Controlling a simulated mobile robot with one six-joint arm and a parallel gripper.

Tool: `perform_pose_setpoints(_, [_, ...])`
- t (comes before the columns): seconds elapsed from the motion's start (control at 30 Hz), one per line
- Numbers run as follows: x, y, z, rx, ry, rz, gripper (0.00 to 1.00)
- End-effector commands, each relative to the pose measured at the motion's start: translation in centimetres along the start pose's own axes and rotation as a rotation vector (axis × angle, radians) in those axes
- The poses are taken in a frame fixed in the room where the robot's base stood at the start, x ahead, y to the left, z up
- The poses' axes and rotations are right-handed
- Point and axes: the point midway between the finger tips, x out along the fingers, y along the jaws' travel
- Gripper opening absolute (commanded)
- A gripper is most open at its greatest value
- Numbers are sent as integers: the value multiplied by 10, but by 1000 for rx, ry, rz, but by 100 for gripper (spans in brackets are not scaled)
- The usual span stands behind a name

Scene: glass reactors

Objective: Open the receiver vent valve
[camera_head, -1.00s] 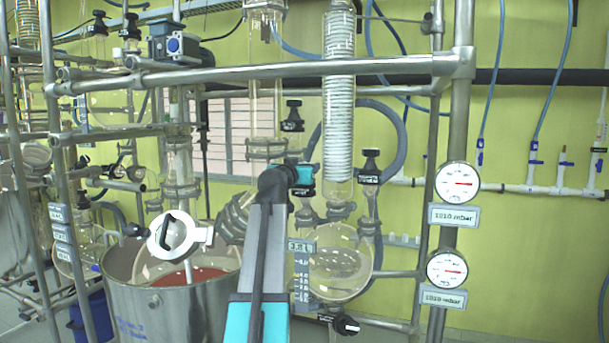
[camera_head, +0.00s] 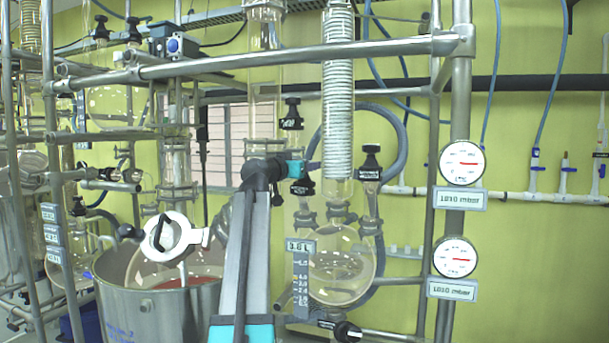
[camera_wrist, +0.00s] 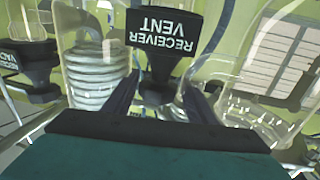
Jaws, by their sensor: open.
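The receiver vent valve (camera_wrist: 165,40) has a black handle with an upside-down "RECEIVER VENT" label at the top middle of the wrist view. My gripper (camera_wrist: 160,97) is open, with a dark finger on either side of the valve's lower part; I cannot tell whether they touch it. In the head view my gripper (camera_head: 297,172) is the teal and dark end of my arm, beside a black valve (camera_head: 303,187) above the round glass receiver (camera_head: 341,265). My arm hides part of the glassware behind it.
A similar black valve stands right of the receiver (camera_head: 370,165) and shows at the left of the wrist view (camera_wrist: 25,65). The coiled condenser (camera_head: 338,100) is close to my gripper. A steel rail (camera_head: 300,68) crosses above, and a steel vessel (camera_head: 150,305) stands left.

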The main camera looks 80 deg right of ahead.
Motion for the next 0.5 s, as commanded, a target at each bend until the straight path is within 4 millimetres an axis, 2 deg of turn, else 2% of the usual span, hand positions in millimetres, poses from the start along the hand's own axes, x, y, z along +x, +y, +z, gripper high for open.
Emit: perform_pose_setpoints(0.5, [-5,0,-2,2,5,50,52])
